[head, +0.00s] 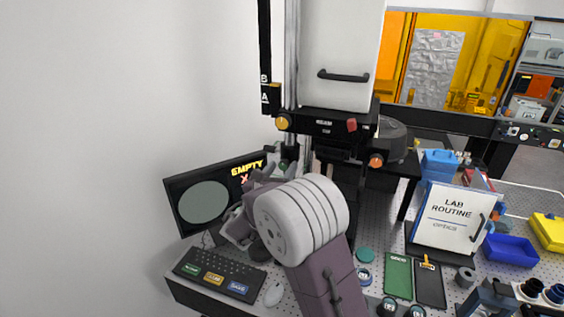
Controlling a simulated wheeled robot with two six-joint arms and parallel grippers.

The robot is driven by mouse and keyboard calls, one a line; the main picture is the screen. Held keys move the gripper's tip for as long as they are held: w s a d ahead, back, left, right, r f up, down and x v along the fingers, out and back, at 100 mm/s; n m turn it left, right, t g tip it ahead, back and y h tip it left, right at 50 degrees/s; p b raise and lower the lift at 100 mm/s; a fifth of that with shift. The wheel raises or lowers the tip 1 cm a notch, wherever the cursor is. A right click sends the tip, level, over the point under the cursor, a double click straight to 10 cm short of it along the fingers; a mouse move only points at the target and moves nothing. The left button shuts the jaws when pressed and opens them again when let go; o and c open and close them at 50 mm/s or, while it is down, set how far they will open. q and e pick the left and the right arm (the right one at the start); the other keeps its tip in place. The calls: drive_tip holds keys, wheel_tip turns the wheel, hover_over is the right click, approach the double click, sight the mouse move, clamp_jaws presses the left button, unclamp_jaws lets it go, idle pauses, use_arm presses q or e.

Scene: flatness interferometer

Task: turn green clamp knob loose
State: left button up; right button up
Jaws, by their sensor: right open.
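My right arm comes in from the bottom and reaches up to the interferometer stand (337,123). Its large white wrist joint covers much of the stand's lower part. My right gripper (250,203) is open beyond that joint, in front of the monitor (197,195), and partly hidden. A small green part (283,166) shows at the stand's left column, just above my wrist; I cannot tell for sure that it is the green clamp knob. No contact between it and my gripper is visible. My left gripper is not in view.
A yellow knob (283,122), a red knob (351,125) and an orange knob (376,161) sit on the stand. A keyboard (221,272) and mouse (274,294) lie below the monitor. The lab routine binder (450,214) and a blue bin (510,250) stand at right.

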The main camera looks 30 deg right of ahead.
drive_tip(key=shift+w+d, duration=0.1)
drive_tip(key=shift+d, duration=0.15)
clamp_jaws()
drive_tip(key=shift+f+m+b, duration=0.2)
drive_tip(key=shift+m+b, duration=0.1)
drive_tip(key=shift+b, duration=0.45)
drive_tip(key=m+b, duration=0.2)
drive_tip(key=b, duration=0.2)
drive_tip(key=m+b, duration=0.3)
drive_tip(key=b, duration=0.2)
drive_tip(key=m+b, duration=0.2)
drive_tip(key=b, duration=0.2)
drive_tip(key=shift+f, duration=0.25)
drive_tip(key=m+b, duration=0.2)
drive_tip(key=b, duration=0.1)
drive_tip(key=m+b, duration=0.2)
drive_tip(key=b, duration=0.1)
drive_tip(key=m+b, duration=0.3)
drive_tip(key=shift+a+r+b, duration=0.1)
drive_tip(key=shift+r+b, duration=0.15)
drive_tip(key=shift+b, duration=0.15)
drive_tip(key=shift+r+m+b, duration=0.2)
drive_tip(key=shift+m+b, duration=1)
drive_tip(key=shift+m, duration=0.2)
unclamp_jaws()
